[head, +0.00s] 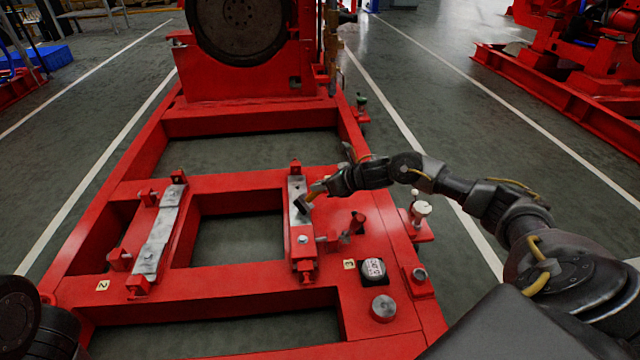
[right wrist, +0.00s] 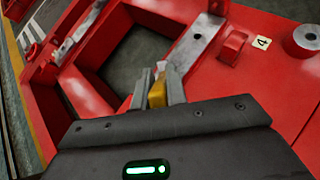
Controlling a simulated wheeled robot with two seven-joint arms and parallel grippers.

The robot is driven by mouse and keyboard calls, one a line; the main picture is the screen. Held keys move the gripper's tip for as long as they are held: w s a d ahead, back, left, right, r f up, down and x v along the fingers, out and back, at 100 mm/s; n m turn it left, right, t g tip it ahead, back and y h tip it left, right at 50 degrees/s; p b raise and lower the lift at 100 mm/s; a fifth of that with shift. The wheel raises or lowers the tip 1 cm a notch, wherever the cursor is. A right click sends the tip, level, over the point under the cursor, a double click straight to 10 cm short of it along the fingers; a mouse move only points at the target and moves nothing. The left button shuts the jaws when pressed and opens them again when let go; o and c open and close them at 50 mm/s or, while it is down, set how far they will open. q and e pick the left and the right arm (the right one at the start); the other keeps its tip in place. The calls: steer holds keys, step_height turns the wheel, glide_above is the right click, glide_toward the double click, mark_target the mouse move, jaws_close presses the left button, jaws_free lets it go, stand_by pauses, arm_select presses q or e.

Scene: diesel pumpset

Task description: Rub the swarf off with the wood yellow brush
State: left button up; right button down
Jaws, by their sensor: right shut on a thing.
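My right gripper (head: 322,187) reaches in from the right over the right-hand metal strip (head: 298,222) on the red frame. It is shut on the brush (head: 312,194), whose yellow handle (right wrist: 157,94) shows between the two fingers in the right wrist view. The brush's dark head (head: 302,205) is at the strip's upper part; I cannot tell whether it touches the metal. Small dark marks show on the strip near it, but I cannot make out for sure whether they are swarf. My left gripper is not in view.
The red frame (head: 230,180) has open gaps between its beams. A second metal strip (head: 158,235) lies at left. A dark block with a white top (head: 373,270) and a grey cylinder (head: 383,307) stand at lower right. A large flywheel (head: 238,25) stands behind.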

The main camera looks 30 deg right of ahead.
steer(key=shift+s+a, duration=0.2)
steer(key=shift+s, duration=0.35)
steer(key=shift+s+a+p, duration=0.2)
steer(key=shift+s+p, duration=0.15)
steer(key=shift+s+a, duration=0.25)
steer(key=shift+s, duration=0.2)
steer(key=shift+s+a, duration=0.2)
steer(key=shift+s, duration=0.25)
steer(key=shift+w, duration=0.1)
